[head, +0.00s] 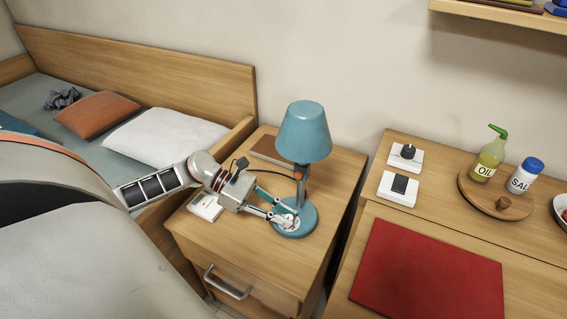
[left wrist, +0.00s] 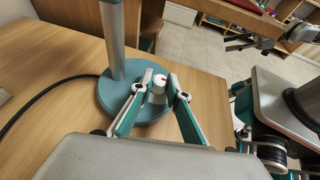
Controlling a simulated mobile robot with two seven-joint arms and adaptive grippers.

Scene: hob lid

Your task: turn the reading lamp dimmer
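The teal reading lamp (head: 304,132) stands upright on the wooden nightstand (head: 250,257). Its round base (left wrist: 112,98) carries a white dimmer knob (left wrist: 158,86) with a red mark. My left gripper (head: 287,216) is low over the base in the head view. In the left wrist view its two fingertips (left wrist: 162,88) are spread, one on each side of the knob. The left finger is close to it; a small gap seems to show on the right. Contact is not clear. My right gripper (left wrist: 252,42) shows small at the upper right of the left wrist view.
A brown book (head: 271,150) lies behind the lamp, and a white switch plate (head: 206,207) lies by my left wrist. The bed with a white pillow (head: 165,138) is left. The right counter holds two white switch boxes (head: 397,189), a round tray (head: 468,192) and a red panel (head: 428,277).

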